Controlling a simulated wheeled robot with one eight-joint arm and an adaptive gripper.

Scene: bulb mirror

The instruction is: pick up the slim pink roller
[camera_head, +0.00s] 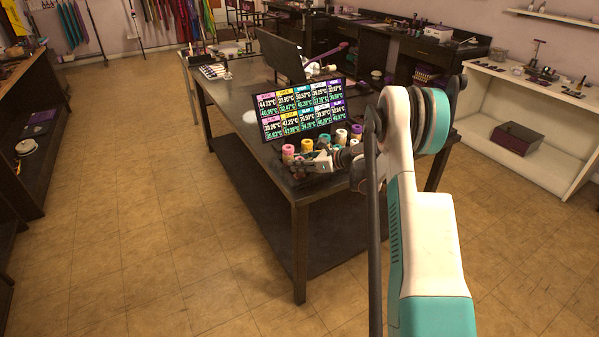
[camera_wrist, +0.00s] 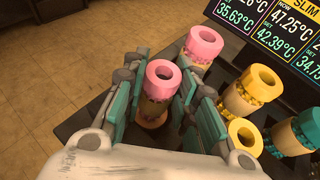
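A pink-topped roller (camera_wrist: 163,80) stands upright between the two fingers of my gripper (camera_wrist: 160,103) in the wrist view. It looks narrower than a second pink roller (camera_wrist: 203,46) just behind it to the right. My gripper is open, with a finger on each side of the near roller and narrow dark gaps between. The fingers and palm hide part of its lower body. In the head view my gripper (camera_head: 316,163) is low at the table's front corner, beside a pink roller (camera_head: 307,145); which of the two this is I cannot tell.
Yellow rollers (camera_wrist: 262,82) stand close to the right of my gripper in the wrist view. A temperature display (camera_head: 301,108) rises behind the rollers on the dark table (camera_head: 252,135). White and purple rollers (camera_head: 356,131) stand farther right. The floor left of the table is clear.

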